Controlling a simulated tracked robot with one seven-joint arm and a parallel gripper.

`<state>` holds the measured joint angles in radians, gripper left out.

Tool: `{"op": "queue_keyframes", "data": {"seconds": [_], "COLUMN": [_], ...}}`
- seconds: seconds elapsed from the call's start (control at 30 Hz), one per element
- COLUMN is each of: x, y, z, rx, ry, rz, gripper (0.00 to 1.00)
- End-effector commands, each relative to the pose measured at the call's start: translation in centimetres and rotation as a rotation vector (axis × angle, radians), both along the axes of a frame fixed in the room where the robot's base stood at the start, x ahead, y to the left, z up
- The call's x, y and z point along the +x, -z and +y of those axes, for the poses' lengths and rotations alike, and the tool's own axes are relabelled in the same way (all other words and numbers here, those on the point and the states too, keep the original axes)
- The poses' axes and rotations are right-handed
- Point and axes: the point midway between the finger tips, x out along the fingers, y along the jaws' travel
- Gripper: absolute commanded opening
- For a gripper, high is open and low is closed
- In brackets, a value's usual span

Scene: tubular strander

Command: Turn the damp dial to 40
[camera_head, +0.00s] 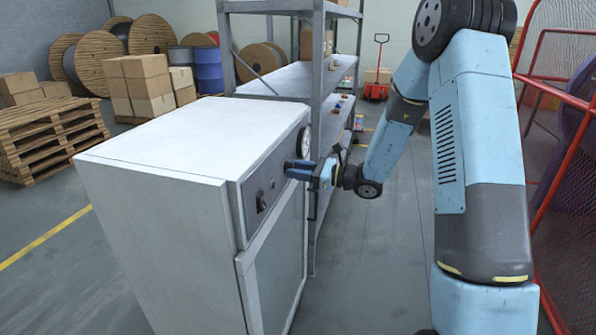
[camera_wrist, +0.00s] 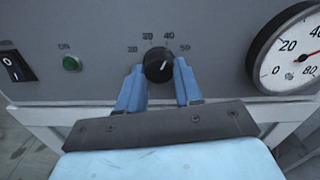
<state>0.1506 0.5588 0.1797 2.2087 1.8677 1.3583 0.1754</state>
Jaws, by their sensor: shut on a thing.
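The damp dial is a round black knob (camera_wrist: 158,65) on the grey front panel (camera_wrist: 110,82) of a white cabinet (camera_head: 160,145). A short white mark on the knob points up and to the right, on the side of the 40 and 50 labels; its exact reading is hard to tell. Small numbers from 20 to 50 arc above it. My gripper (camera_wrist: 159,84) has one blue finger on each side of the knob and is shut on it. In the head view my gripper (camera_head: 300,170) reaches the panel from the right and its fingers hide the knob.
A round white gauge (camera_wrist: 292,52) sits right of the knob. A green light (camera_wrist: 72,63) and a black rocker switch (camera_wrist: 15,67) are to its left. A metal shelf rack (camera_head: 320,90) stands behind the cabinet. A red mesh cage (camera_head: 560,120) is at the right.

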Motion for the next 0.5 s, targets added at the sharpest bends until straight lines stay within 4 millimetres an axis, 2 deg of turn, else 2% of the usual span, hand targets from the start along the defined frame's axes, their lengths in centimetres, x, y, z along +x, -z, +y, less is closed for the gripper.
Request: {"op": "queue_keyframes", "data": {"seconds": [0.2, 0.5], "x": [0.08, 0.08], "y": [-0.04, -0.05], "z": [-0.02, -0.01], "rx": [-0.036, -0.040], "ry": [0.001, 0.001], "rz": [-0.101, -0.112], "gripper": [0.04, 0.04]}}
